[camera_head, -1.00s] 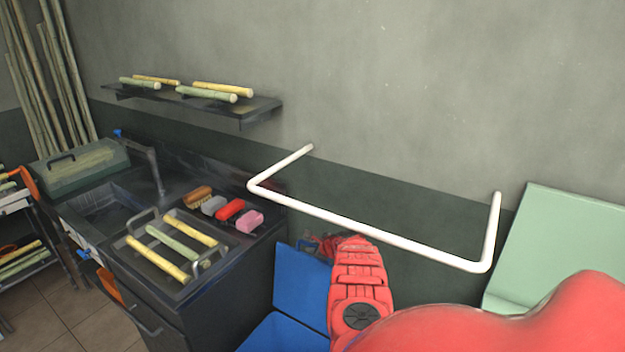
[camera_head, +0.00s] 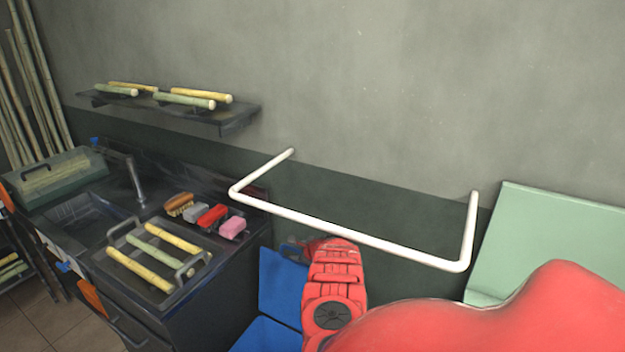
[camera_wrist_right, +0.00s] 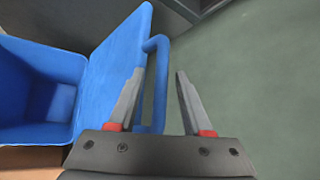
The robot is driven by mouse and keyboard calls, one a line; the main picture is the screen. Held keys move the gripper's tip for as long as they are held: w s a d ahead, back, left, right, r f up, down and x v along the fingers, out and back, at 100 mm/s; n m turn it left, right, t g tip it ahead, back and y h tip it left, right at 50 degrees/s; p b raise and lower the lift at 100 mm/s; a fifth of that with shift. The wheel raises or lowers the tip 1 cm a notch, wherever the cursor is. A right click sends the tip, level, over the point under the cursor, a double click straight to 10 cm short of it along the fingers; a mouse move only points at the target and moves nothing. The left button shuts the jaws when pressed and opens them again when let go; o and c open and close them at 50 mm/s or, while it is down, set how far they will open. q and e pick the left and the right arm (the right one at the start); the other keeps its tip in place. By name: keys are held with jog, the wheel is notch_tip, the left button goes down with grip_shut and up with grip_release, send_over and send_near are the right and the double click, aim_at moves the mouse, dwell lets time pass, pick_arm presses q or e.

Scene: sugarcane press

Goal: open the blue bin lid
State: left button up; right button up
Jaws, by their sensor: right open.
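The blue bin (camera_wrist_right: 62,103) shows in the right wrist view at the left, with its hollow inside visible. Its blue lid (camera_wrist_right: 112,75) stands raised beside the opening and carries a blue bar handle (camera_wrist_right: 160,75). In the head view the raised lid (camera_head: 281,285) shows left of my red right arm, with another blue part of the bin (camera_head: 265,336) below it. My right gripper (camera_wrist_right: 158,73) is open, its fingers on either side of the handle in the picture; I cannot tell whether they touch it. In the head view its fingers are hidden. My left gripper is out of view.
A white wall rail (camera_head: 345,232) juts out above my right arm. A dark counter (camera_head: 185,310) with a sink, a tray of cane and several brushes stands left of the bin. A pale green panel (camera_head: 540,240) is at the right.

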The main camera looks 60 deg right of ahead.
jog(key=s+a, duration=0.4)
jog(key=s, duration=0.6)
jog(key=shift+s+a, duration=0.2)
jog(key=shift+s, duration=0.2)
dwell(0.4)
